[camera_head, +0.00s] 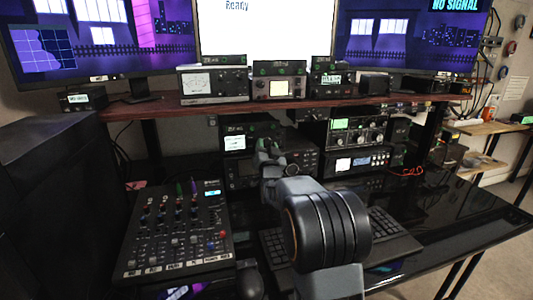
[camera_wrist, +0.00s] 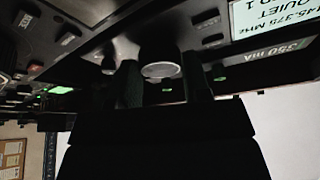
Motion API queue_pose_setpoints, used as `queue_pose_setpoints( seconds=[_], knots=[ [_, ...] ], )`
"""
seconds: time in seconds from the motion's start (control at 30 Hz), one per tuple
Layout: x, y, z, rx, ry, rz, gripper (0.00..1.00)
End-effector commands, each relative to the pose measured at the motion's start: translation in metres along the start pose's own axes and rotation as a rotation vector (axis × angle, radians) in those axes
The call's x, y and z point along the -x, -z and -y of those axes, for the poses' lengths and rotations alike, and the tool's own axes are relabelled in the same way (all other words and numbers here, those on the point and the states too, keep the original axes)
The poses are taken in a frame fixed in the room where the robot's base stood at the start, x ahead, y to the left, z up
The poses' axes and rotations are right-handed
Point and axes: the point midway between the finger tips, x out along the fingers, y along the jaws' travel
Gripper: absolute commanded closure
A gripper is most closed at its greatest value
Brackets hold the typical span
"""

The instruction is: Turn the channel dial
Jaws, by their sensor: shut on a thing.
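A black radio (camera_head: 238,141) with a small lit screen stands under the shelf, at the middle of the desk. My gripper (camera_head: 266,148) reaches its front, and my arm hides part of the radio. In the wrist view, a round dial (camera_wrist: 161,66) with a pale rim sits between the two dark fingers of my gripper (camera_wrist: 162,84). The fingers are shut on the dial, one at each side. A lit screen (camera_wrist: 279,25) reading 145.375 MHz is at the upper right there. The dial is hidden in the head view.
A mixer (camera_head: 174,226) lies at the left front of the desk. A keyboard (camera_head: 385,235) lies under my arm. Another radio (camera_head: 355,133) stands right of my gripper. A red-brown shelf (camera_head: 160,106) with small devices crosses above.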

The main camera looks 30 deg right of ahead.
Motion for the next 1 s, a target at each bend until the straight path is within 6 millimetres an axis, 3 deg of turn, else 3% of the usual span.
queue_pose_setpoints(
  seconds=[0.63,0.67,0.9,1.0],
  knots=[
    [-0.0002,-0.0002,0.0008,-0.04,-0.017,0.002,0.8],
    [-0.0002,-0.0001,0.0008,-0.04,-0.017,0.002,0.55],
    [-0.0002,0.0,0.0005,-0.04,-0.017,0.001,0.32],
    [-0.0001,0.0,0.0004,-0.04,-0.017,0.001,0.3]
  ],
)
